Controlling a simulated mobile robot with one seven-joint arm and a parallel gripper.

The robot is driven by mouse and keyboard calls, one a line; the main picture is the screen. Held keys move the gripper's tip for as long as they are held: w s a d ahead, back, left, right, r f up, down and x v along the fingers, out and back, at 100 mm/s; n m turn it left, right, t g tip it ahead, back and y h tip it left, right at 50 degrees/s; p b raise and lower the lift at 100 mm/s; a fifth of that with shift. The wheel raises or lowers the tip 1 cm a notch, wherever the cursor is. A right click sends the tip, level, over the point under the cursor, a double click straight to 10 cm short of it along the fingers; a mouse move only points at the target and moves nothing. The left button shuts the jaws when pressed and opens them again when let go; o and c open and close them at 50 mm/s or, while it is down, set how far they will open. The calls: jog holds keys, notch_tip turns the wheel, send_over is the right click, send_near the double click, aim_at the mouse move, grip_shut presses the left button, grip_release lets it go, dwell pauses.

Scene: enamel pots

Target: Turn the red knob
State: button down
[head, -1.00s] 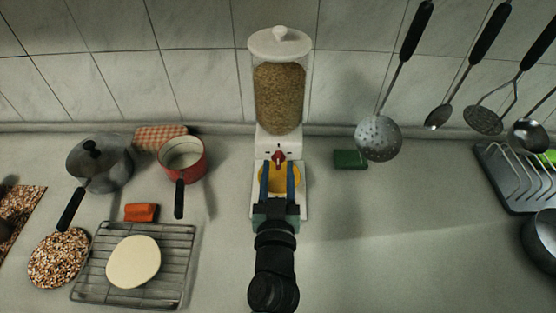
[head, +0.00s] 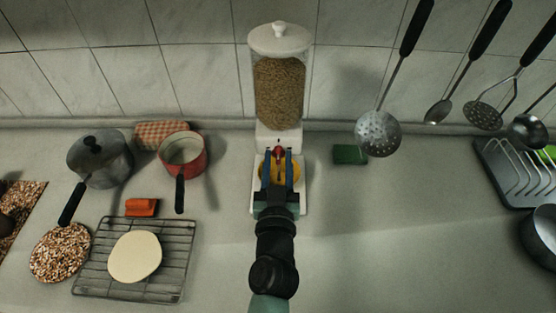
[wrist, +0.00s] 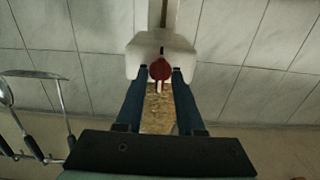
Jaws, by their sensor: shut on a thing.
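The red knob (head: 279,150) is on the white front of a tall cereal dispenser (head: 279,92), whose clear hopper is full of brown grain. My gripper (head: 278,154) reaches forward to the dispenser with its two blue fingers on either side of the knob. In the wrist view the knob (wrist: 160,69) sits between the fingertips (wrist: 163,72), and the gripper is shut on it. The fingers hide the knob's sides. A yellow bowl (head: 266,173) stands under the dispenser's outlet on its white base (head: 300,202), partly hidden by the fingers.
A green sponge (head: 350,154) lies right of the dispenser. A red saucepan (head: 184,153), a grey pot (head: 98,160) and a wire rack (head: 176,270) with a pale round disc are left. Utensils hang at the right above a dish rack (head: 500,180).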

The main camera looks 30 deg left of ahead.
jog(key=m, duration=0.4)
jog(key=shift+d+f+m, duration=0.1)
jog(key=shift+m, duration=0.3)
jog(key=shift+d+f+m, duration=0.1)
jog(key=shift+m, duration=3.05)
jog(key=shift+f+m, duration=0.1)
jog(key=shift+m, duration=3.05)
jog(key=c, duration=0.9)
grip_release()
